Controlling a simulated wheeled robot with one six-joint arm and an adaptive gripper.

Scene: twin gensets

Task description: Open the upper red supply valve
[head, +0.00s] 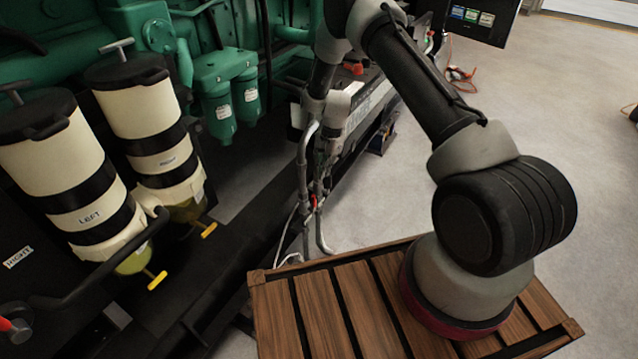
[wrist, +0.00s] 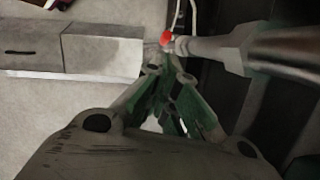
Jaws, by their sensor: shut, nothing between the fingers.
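A small red valve part (head: 313,201) shows low on the grey pipework beside the engine in the head view. In the wrist view a red part (wrist: 166,38) sits on a pipe fitting just beyond my fingertips. Another red-orange part (head: 355,68) shows higher up in the head view, partly behind my arm. I cannot tell which is the upper supply valve. My gripper (head: 318,184) points down among the pipes, close to the lower red part. In the wrist view my gripper (wrist: 161,72) has its fingers together and empty. Contact with the red part cannot be told.
Two cream filter canisters (head: 75,170) (head: 145,120) with yellow handles stand at left by the green engine (head: 60,45). A metal pipe (wrist: 225,50) runs right of the fingers. A slatted wooden surface (head: 330,310) lies in front. Open grey floor (head: 560,110) is at right.

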